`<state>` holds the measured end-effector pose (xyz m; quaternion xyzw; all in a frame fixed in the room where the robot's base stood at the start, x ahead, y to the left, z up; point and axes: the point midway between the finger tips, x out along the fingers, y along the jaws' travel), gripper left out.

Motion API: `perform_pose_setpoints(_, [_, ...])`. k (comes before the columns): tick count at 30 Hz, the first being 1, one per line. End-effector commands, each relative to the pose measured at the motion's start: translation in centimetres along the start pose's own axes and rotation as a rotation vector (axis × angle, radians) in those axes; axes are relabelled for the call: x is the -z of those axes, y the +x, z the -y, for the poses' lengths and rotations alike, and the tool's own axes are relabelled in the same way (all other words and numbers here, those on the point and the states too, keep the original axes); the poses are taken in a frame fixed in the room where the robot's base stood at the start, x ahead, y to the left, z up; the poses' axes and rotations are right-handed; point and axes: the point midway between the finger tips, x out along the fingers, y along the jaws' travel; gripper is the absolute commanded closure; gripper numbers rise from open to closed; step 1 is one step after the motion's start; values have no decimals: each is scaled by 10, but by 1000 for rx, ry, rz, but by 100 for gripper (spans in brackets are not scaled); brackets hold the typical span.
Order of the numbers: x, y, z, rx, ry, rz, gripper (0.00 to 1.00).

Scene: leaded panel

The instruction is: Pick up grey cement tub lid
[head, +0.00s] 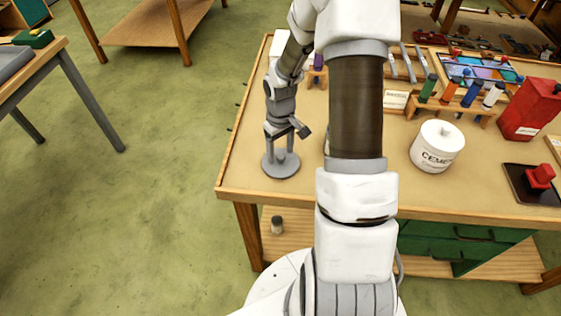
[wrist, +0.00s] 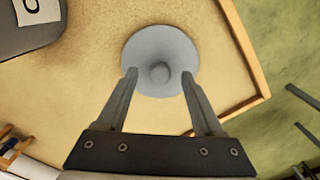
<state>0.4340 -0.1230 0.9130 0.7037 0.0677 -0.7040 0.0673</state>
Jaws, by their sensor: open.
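The grey lid (head: 280,171) is a flat round disc lying on the tabletop near its left front corner. In the wrist view the lid (wrist: 145,50) shows a small round knob (wrist: 160,73) at its middle. My gripper (head: 282,152) is over the lid, pointing down. In the wrist view my gripper (wrist: 159,74) is open, with one finger on each side of the knob and a gap to it on both sides. A white tub (head: 433,158) marked "CEM…" stands to the right on the table; its top looks white with a small knob.
A wooden rack (head: 455,107) of coloured tubes, a red can (head: 530,108) and a dark tray (head: 520,188) with a red block stand at the right. The table's wooden edge (wrist: 245,50) is close to the lid. A grey object with a white label (wrist: 38,10) is nearby.

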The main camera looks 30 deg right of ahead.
Motion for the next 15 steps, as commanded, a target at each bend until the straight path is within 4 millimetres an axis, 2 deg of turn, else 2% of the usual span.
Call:
perform_pose_setpoints(3, [0, 6, 0, 0, 0, -1, 31])
perform_pose_setpoints(9, [0, 6, 0, 0, 0, -2, 33])
perform_pose_setpoints(15, [0, 6, 0, 0, 0, -1, 69])
